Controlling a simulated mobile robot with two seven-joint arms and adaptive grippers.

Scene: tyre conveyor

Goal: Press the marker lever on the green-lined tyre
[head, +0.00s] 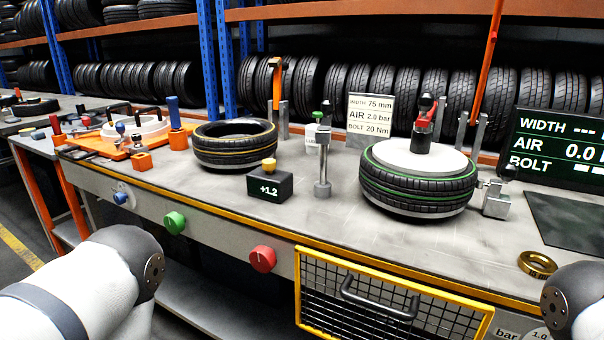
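The green-lined tyre (418,190) lies flat on the workbench, right of centre, with a pale disc (400,160) on top. A black post with a red handle (425,115) stands on the disc. A long orange lever (487,70) rises steeply from a grey bracket (470,133) just behind the tyre's right side. A smaller orange lever (277,85) stands behind the yellow-lined tyre (235,150). No label shows which lever is the marker lever. Only my arm links show at the lower left and lower right corners, well apart from the tyre. Both grippers are out of view.
A display (560,145) and a gold ring (537,264) are at right. Green (174,222) and red (262,259) knobs project from the bench front.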

